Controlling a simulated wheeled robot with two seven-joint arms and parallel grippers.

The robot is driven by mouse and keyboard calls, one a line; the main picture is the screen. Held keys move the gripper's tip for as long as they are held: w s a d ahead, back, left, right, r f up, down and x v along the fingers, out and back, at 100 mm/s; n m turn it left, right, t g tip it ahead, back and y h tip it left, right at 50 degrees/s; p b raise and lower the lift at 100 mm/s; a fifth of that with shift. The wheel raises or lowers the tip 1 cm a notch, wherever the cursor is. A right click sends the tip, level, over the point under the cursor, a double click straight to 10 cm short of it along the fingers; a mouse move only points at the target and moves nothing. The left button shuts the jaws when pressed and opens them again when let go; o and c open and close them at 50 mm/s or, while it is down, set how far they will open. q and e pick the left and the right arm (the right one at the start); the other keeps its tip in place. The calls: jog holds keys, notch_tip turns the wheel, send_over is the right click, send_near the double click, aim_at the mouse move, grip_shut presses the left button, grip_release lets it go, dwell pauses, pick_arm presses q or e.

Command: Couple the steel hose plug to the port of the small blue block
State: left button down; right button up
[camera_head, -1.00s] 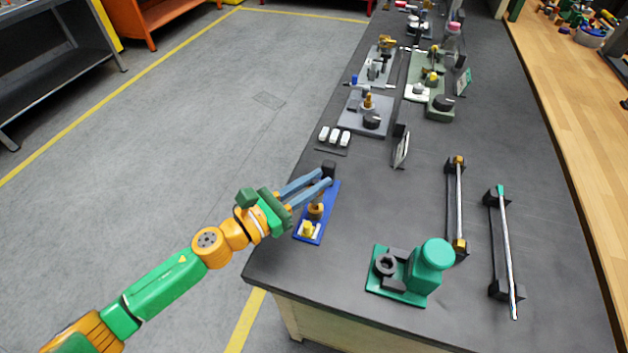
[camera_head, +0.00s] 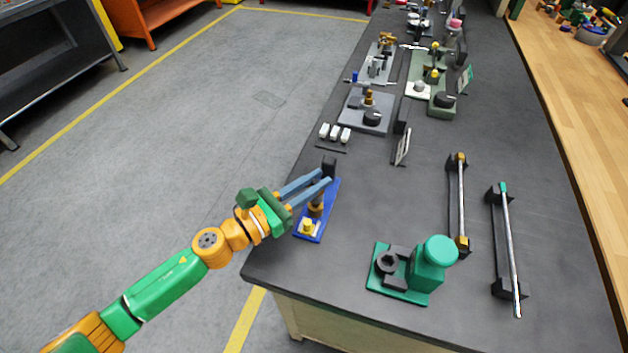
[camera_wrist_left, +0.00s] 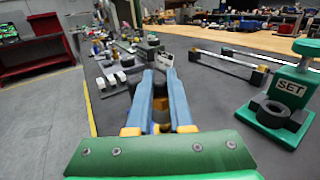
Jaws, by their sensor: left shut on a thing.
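A small blue block (camera_head: 331,205) lies flat near the left edge of the bench, with a brass fitting (camera_head: 316,208) and a yellow part (camera_head: 308,227) on it. My left gripper (camera_head: 325,178) reaches in from the left over the block. In the left wrist view the gripper (camera_wrist_left: 160,80) has its two blue fingers around a dark part, which I take for the hose plug. The fingers hide most of it, and no steel clearly shows. I cannot tell whether the plug touches the port. My right gripper is not in view.
A dark post (camera_head: 329,164) stands just beyond the fingertips. A green fixture (camera_head: 432,262) stands to the right, with two rod holders (camera_head: 461,205) beyond it. Three white pieces (camera_head: 334,132) and several devices sit farther back. The bench between block and rod holders is clear.

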pick_arm(q)
jog(key=shift+f+b, duration=1)
jog(key=shift+f, duration=0.1)
jog(key=c, duration=0.7)
grip_release()
jog(key=shift+c, duration=0.2)
jog(key=shift+s+a+f, duration=0.1)
jog(key=shift+s+a, duration=0.1)
jog(key=shift+a, duration=0.05)
jog(key=b+v, duration=0.3)
jog(key=v, duration=0.3)
jog(key=shift+s+f, duration=0.1)
jog(key=shift+s+a+r, duration=0.15)
jog(key=shift+a+r, duration=0.05)
jog(key=shift+r, duration=0.05)
